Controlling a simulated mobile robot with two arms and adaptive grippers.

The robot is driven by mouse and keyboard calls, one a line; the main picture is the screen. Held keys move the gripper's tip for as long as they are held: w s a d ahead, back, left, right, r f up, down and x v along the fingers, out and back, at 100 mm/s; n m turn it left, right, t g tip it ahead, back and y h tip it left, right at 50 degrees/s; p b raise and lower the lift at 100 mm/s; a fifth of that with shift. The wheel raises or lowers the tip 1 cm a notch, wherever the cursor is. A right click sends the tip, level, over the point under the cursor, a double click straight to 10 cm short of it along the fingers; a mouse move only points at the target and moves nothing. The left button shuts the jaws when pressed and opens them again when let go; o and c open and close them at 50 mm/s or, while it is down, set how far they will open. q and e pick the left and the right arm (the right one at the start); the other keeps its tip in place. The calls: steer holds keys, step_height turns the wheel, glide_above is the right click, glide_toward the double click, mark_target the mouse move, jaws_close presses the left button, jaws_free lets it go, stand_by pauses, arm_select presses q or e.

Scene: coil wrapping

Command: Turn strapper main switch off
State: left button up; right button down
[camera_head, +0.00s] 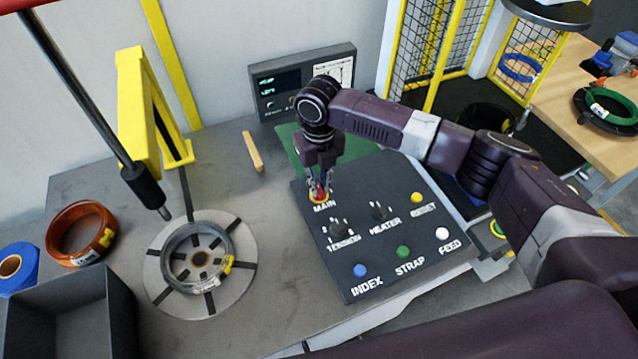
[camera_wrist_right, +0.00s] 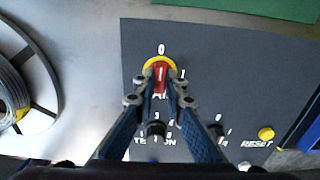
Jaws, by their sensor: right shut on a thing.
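The main switch is a red handle on a yellow disc; it shows in the wrist view (camera_wrist_right: 160,72) and partly in the head view (camera_head: 319,197), above the label MAIN. It sits at the top left of the dark control panel (camera_head: 375,235). My right gripper (camera_head: 318,188) points down at the switch, and its fingertips (camera_wrist_right: 160,88) are shut on the red handle, one on each side. The handle stands upright in the wrist view, in line with the 0 mark above it; the 1 mark is to the right. The fingers hide part of the label. My left gripper is out of view.
Tension (camera_head: 341,229) and heater (camera_head: 379,211) knobs and several coloured push buttons share the panel. A display box (camera_head: 303,80) stands behind. A coil lies on the round turntable (camera_head: 241,262) at left, near a yellow post (camera_head: 135,110) and a grey bin (camera_head: 70,315).

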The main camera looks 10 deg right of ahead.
mark_target(319, 188)
steer(key=c, duration=2)
jaws_free()
step_height(319, 188, up, 12)
steer(key=shift+r, duration=0.1)
